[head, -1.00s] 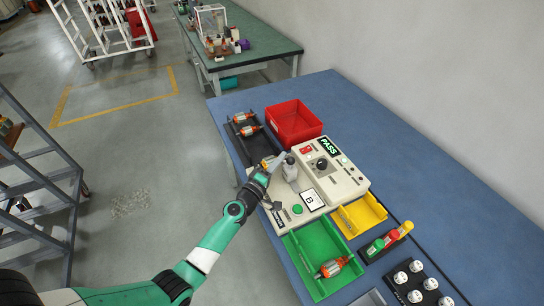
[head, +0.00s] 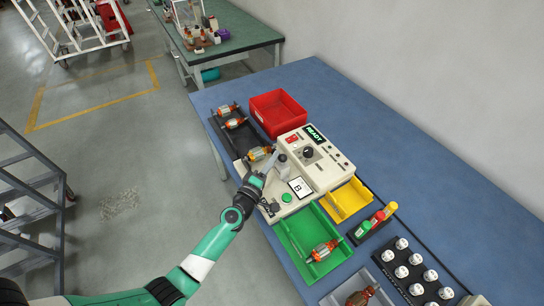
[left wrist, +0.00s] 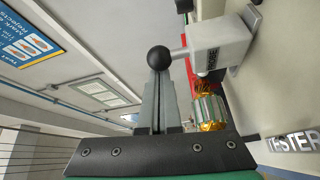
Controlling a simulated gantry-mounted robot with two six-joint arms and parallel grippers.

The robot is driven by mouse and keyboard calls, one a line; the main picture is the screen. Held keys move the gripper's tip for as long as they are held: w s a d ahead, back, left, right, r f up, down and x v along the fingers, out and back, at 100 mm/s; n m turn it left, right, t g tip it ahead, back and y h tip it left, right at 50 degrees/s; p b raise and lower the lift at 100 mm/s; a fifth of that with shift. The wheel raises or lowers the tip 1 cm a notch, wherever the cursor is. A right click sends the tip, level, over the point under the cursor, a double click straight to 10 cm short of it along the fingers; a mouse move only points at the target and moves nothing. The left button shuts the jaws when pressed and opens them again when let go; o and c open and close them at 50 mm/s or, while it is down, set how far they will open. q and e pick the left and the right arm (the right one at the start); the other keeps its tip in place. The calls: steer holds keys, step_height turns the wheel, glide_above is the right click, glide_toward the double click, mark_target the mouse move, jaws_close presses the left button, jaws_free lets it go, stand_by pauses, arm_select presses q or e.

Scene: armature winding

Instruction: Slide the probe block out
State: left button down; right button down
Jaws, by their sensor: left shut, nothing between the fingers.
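The grey probe block (head: 284,166) stands on the beige tester (head: 315,173). It also shows in the left wrist view (left wrist: 222,42), with a black ball knob (left wrist: 158,57) on a short rod. My left gripper (head: 263,172) is at the left side of the tester, beside the block. In the left wrist view its fingers (left wrist: 158,92) are together and empty, with their tips close under the knob; I cannot tell whether they touch it. An armature (head: 260,153) lies at the tester's upper left and shows beyond the fingers (left wrist: 208,110). My right gripper is not in view.
A red bin (head: 278,112) stands behind the tester. A black tray (head: 229,137) holds armatures. A green tray (head: 297,242) with one armature and a yellow tray (head: 348,200) stand in front. The blue table (head: 360,125) is clear at the back right.

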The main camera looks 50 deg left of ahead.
arm_select(q)
steer(key=a, duration=0.1)
steer(key=s+a, duration=0.1)
steer(key=a+r, duration=0.1)
steer(key=shift+s+a, duration=0.25)
steer(key=shift+a, duration=0.1)
steer(key=v, duration=0.9)
steer(key=shift+w+d+f+p, duration=0.1)
steer(key=shift+d+p, duration=0.05)
steer(key=shift+p, duration=0.15)
